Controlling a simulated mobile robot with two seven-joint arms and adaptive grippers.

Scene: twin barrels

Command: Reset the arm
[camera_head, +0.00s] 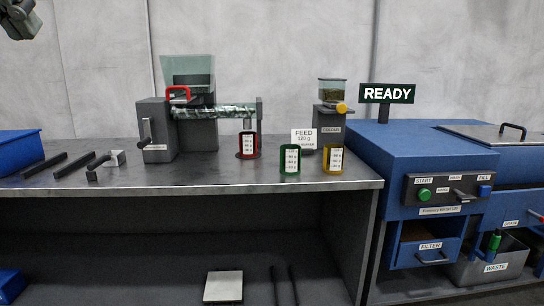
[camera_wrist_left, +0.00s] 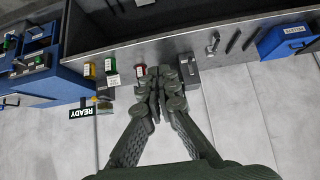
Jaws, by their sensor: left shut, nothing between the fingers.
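My left gripper (camera_head: 20,20) shows in the top left corner of the head view, high up against the wall and well above the table. In the left wrist view its two fingers (camera_wrist_left: 162,80) are together and hold nothing. The gripper is apart from everything on the table. My right gripper is not in either view.
The grey table (camera_head: 230,188) bears a machine with a red handle (camera_head: 178,92), red, green (camera_head: 290,160) and yellow (camera_head: 333,160) containers and a FEED card (camera_head: 304,138). A blue machine (camera_head: 420,160) stands at right under a READY sign (camera_head: 387,93). A blue bin (camera_head: 20,150) is at left.

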